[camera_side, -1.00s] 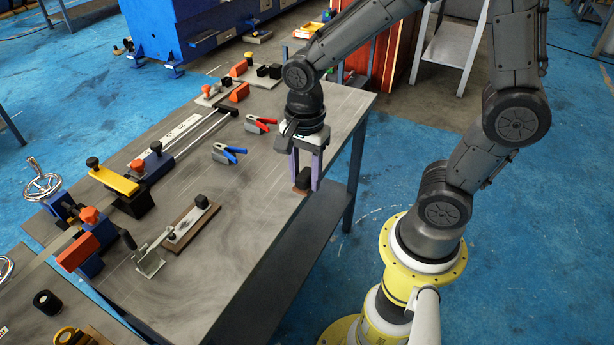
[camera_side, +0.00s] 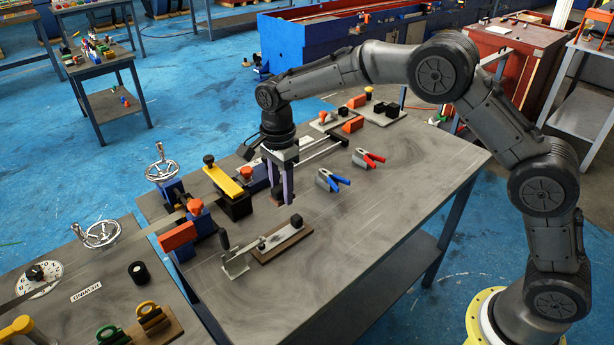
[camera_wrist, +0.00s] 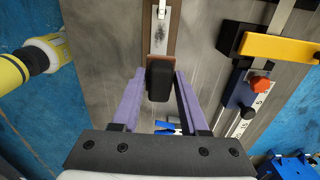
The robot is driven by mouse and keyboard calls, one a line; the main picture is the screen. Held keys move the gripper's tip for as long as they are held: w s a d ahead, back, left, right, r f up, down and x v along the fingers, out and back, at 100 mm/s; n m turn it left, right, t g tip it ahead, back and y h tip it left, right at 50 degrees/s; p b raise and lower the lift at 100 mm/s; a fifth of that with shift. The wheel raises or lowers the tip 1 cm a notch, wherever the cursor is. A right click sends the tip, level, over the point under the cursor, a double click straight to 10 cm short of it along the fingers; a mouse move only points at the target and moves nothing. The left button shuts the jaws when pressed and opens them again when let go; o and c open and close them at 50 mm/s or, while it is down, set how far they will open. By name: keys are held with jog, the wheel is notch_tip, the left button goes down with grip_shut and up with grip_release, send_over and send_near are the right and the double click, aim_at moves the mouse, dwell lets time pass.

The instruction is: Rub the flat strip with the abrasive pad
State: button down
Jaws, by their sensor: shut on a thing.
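The flat strip (camera_side: 283,237) is a light metal strip lying on a brown wooden board. It also shows in the wrist view (camera_wrist: 160,33), with a dark smudge on it. A small black knob (camera_side: 296,220) stands at the board's right end in the side view. My gripper (camera_side: 282,200) has purple fingers and is shut on the abrasive pad, a dark block (camera_wrist: 159,77) between the fingertips.
A yellow-topped clamp (camera_side: 228,182) and orange blocks stand behind and left. Blue-handled pliers (camera_side: 332,181) and red-handled pliers (camera_side: 368,158) lie to the right. The table's right front (camera_side: 385,225) is clear.

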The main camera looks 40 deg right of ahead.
aim_at(283, 234)
jog(key=shift+s+a+f, duration=0.15)
jog(key=shift+a+f, duration=0.1)
jog(key=shift+f, duration=0.2)
jog(key=shift+f, duration=0.1)
jog(key=shift+f, duration=4.35)
jog(key=shift+f, duration=0.55)
jog(key=shift+a, duration=0.1)
